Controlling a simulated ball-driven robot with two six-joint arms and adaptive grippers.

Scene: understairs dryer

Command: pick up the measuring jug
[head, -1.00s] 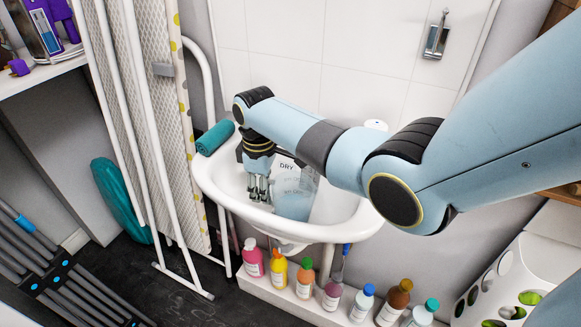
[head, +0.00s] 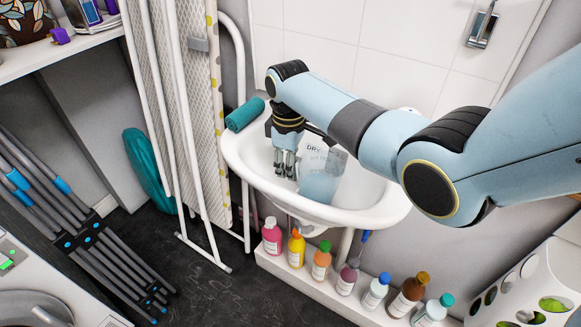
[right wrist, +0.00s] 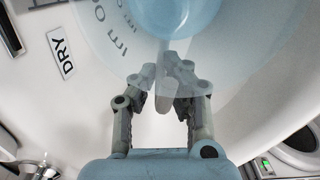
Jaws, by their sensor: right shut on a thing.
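The measuring jug (head: 320,183) is clear with pale blue in its lower part and printed ml marks. It is in the white basin (head: 385,207). I cannot tell if it touches the basin. In the right wrist view the jug (right wrist: 182,14) fills the top, and its clear handle (right wrist: 164,98) runs down between my fingers. My right gripper (head: 286,166) is at the jug's left side, shut on the handle; it also shows in the right wrist view (right wrist: 163,90). My left gripper is out of view.
A rolled teal towel (head: 245,114) lies on the basin's left rim. A folded ironing board (head: 185,110) stands left of the basin. Several coloured bottles (head: 348,276) line a low ledge below. A white box with round holes (head: 525,290) is at lower right.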

